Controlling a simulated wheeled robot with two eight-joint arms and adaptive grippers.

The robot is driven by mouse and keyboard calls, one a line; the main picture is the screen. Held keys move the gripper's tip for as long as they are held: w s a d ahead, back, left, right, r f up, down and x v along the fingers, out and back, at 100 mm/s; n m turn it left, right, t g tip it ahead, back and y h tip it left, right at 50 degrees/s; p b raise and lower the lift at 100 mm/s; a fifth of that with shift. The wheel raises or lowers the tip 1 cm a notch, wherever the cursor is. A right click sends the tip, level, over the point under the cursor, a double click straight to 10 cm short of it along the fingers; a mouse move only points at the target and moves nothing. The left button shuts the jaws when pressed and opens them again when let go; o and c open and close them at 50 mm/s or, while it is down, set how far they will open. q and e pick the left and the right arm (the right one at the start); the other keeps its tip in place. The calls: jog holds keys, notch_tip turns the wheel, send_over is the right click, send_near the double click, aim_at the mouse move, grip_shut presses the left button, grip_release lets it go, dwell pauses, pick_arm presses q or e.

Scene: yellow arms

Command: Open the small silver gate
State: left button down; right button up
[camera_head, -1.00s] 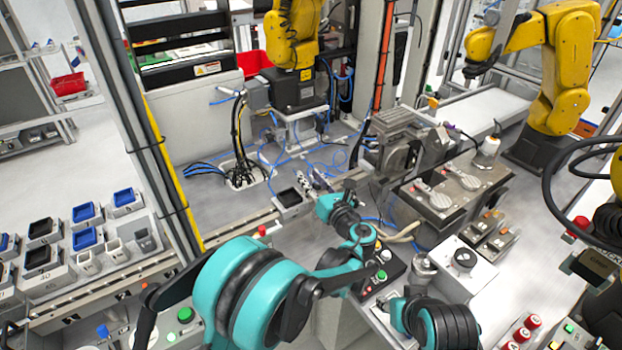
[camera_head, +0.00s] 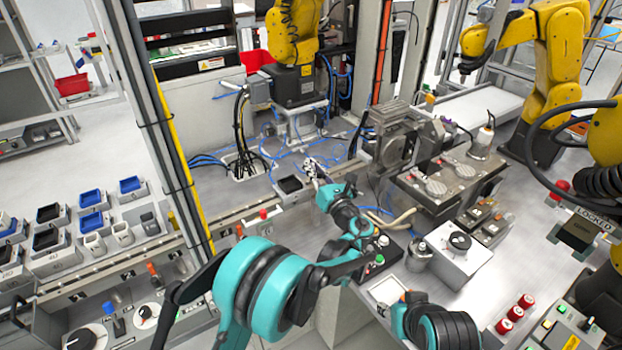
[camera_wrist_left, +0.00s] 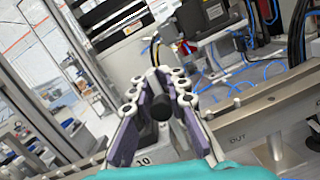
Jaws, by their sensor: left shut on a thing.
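My left gripper (camera_head: 313,167) is at the middle of the head view, just right of a small black tray (camera_head: 290,185). In the left wrist view its two fingers (camera_wrist_left: 164,108) close around a dark round knob or handle (camera_wrist_left: 160,80). A silver bar marked "OUT" (camera_wrist_left: 262,113) runs to the right of the fingers there. It may be part of the small silver gate, but I cannot tell. The gripper and teal arm hide much of this spot in the head view. My right gripper is not in view; only part of that arm shows at the bottom.
A yellow robot arm (camera_head: 293,32) stands behind the fence opening, with blue hoses (camera_head: 290,152) on the floor plate. Machined fixtures (camera_head: 440,185) stand right of my arm. Bins with blue and black inserts (camera_head: 92,222) line the left. A control panel (camera_head: 575,325) is at lower right.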

pick_arm(q)
jog(key=t+b, duration=0.1)
jog(key=s+d+t+b, duration=0.1)
jog(key=shift+s+d+r+t+y+b, duration=0.1)
jog(key=shift+s+r+t+y+b, duration=0.1)
jog(key=shift+t+y+b, duration=0.15)
jog(key=c, duration=1.5)
grip_release()
jog(key=shift+y, duration=0.25)
